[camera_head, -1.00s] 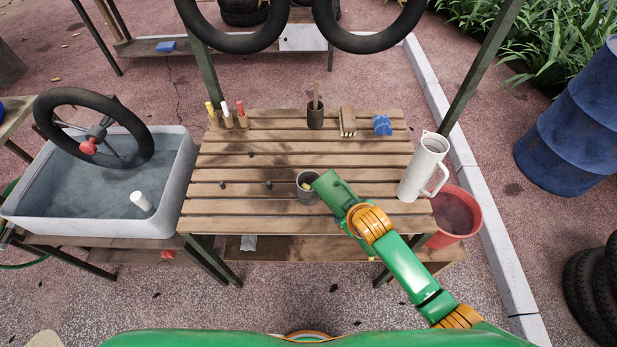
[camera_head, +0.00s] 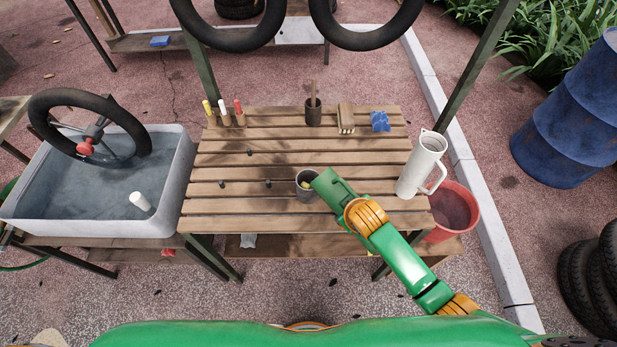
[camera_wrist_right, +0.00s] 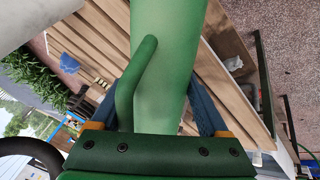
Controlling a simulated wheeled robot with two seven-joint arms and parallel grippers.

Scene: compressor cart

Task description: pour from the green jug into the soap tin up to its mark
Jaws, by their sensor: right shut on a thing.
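The green jug (camera_head: 327,183) is in my right gripper, tilted with its upper end over the right side of the soap tin. The jug also fills the middle of the right wrist view (camera_wrist_right: 170,60), with its handle toward the left. My right gripper (camera_wrist_right: 158,105) is shut on the jug, its blue fingers on either side. The soap tin (camera_head: 308,195) is a small grey cup standing upright on the slatted table, with something yellowish inside. Its mark and any stream from the jug cannot be made out. My left gripper is not in view.
On the slatted table (camera_head: 240,225), a white pitcher (camera_head: 421,168) stands at the right. Chalk-like sticks, a brown cup (camera_head: 313,115), a brush (camera_head: 346,117) and a blue sponge (camera_head: 380,121) line the back. A water basin (camera_head: 180,190) is left, a red bucket (camera_head: 462,207) right.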

